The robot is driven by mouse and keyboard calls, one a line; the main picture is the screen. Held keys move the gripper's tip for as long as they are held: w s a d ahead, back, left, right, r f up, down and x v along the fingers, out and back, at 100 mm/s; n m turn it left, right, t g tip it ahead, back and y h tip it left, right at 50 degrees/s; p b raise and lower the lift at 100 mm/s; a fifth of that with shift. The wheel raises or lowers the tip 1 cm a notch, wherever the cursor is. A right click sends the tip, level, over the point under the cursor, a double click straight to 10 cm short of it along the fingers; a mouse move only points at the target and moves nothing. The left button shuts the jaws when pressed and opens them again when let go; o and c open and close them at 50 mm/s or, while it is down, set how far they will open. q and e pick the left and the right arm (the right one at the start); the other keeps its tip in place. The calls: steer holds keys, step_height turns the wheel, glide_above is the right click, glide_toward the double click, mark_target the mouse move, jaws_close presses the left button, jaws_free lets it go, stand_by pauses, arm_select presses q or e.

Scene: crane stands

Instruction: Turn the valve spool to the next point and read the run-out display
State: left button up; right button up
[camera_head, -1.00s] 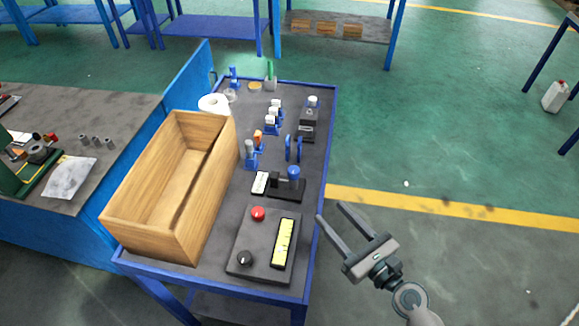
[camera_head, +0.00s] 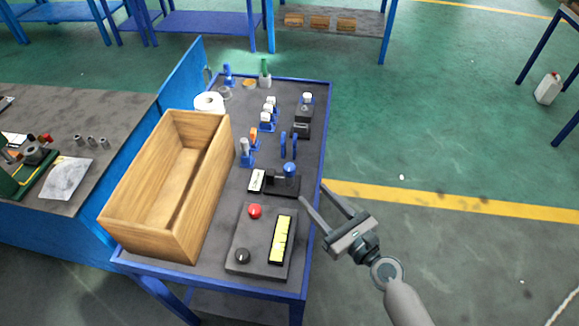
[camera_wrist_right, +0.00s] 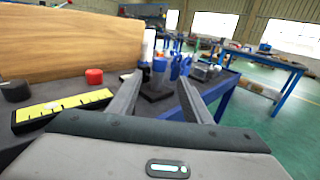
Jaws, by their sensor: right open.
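A dark fixture (camera_head: 283,186) with a round blue top (camera_head: 290,168) stands near the right edge of the blue-framed table. A small white-faced plate (camera_head: 257,181), possibly the display, sits at its left; no reading is legible. I cannot tell for sure which part is the valve spool. My right gripper (camera_head: 313,194) is open and empty, its fingertips at the table's right edge, just right of and nearer than the fixture. In the right wrist view the blue top (camera_wrist_right: 159,65) shows between the fingers (camera_wrist_right: 160,80). My left gripper is out of view.
A control box (camera_head: 262,242) with red button, black knob and yellow strip lies at the table's front. A long open wooden crate (camera_head: 192,221) fills the left. Two upright blue pieces (camera_head: 288,145) and a black block (camera_head: 303,121) stand behind.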

mark_target(293, 173)
steer(key=x, duration=0.5)
steer(key=shift+r+p, duration=0.1)
steer(key=shift+p, duration=0.2)
steer(key=x, duration=0.7)
steer(key=shift+w+a, duration=0.1)
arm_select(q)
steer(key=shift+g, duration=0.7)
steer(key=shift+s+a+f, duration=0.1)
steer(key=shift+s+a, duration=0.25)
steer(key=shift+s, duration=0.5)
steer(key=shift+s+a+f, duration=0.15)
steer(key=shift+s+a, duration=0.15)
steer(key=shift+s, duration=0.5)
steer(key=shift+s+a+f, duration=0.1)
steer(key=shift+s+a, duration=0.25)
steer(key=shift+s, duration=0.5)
arm_select(e)
steer(key=shift+w, duration=0.1)
steer(key=c, duration=1.1)
steer(key=shift+o, duration=0.2)
